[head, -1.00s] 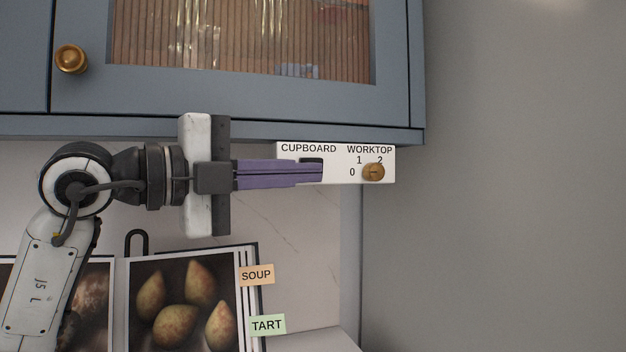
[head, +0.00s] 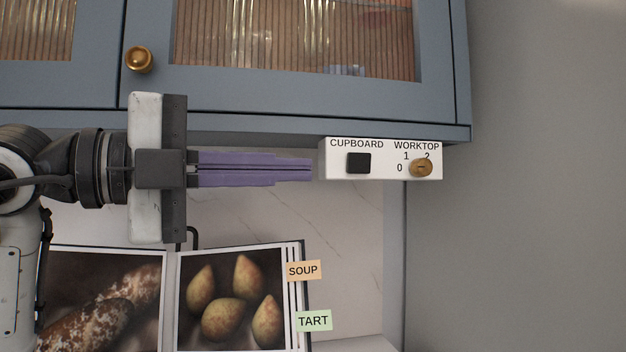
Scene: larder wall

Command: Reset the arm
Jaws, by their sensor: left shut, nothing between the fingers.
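My left gripper (head: 311,168) reaches in from the left with its purple fingers pressed together, empty. Its fingertips end just left of the white switch panel (head: 388,172). The fingers look apart from the black switch, which shows in full. My right gripper does not show.
A blue cupboard with a ribbed glass door (head: 300,40) and a brass door knob (head: 139,60) hangs above. An open book (head: 236,300) with SOUP (head: 303,270) and TART (head: 313,320) tabs stands below. Bare grey wall (head: 540,200) lies to the right.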

